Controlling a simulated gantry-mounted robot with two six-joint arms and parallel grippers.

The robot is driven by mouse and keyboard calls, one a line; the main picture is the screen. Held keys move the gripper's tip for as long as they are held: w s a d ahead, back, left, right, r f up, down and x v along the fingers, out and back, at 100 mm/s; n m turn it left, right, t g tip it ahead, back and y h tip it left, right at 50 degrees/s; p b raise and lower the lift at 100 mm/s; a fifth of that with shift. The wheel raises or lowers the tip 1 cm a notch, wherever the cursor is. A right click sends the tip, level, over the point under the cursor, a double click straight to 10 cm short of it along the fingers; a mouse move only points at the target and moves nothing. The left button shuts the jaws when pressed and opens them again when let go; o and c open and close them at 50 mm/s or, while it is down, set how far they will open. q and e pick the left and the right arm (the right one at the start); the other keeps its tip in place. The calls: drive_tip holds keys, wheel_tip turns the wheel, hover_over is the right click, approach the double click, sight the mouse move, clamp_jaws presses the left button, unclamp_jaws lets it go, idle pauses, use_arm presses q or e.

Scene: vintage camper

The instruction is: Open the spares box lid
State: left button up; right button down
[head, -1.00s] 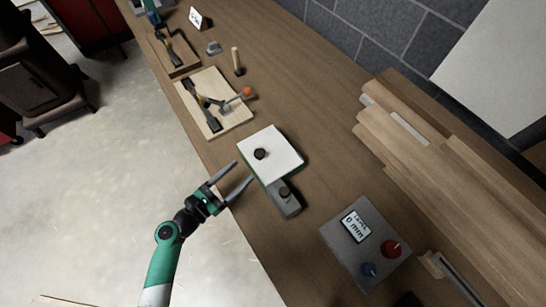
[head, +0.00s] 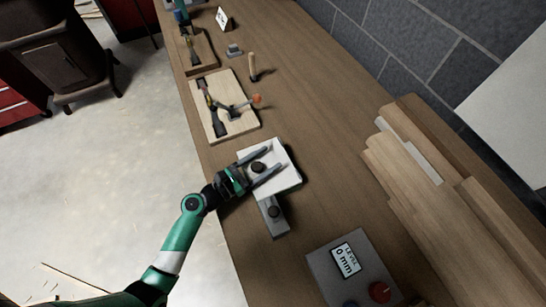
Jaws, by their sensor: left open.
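The spares box (head: 286,182) stands on the workbench with its white lid (head: 281,152) down. A dark round knob (head: 258,168) sits on the lid. My left gripper (head: 268,164) is open over the lid, with its two fingers on either side of the knob. Whether the fingers touch the knob or lid, I cannot tell. A grey block with a dark knob (head: 273,212) is beside the box, on its near side. My right gripper is not in view.
A grey panel with a "LEVEL 0 mm" display (head: 346,260) and a red knob (head: 379,291) is at the bottom right. Stacked planks (head: 420,190) lie along the wall. A wooden board with a clamp-like tool (head: 222,108) and a wooden-handled tool (head: 252,66) are farther back. Bench between box and planks is clear.

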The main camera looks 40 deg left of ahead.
use_arm(q)
drive_tip(key=shift+s, duration=0.2)
drive_tip(key=shift+c, duration=0.7)
clamp_jaws()
idle(0.5)
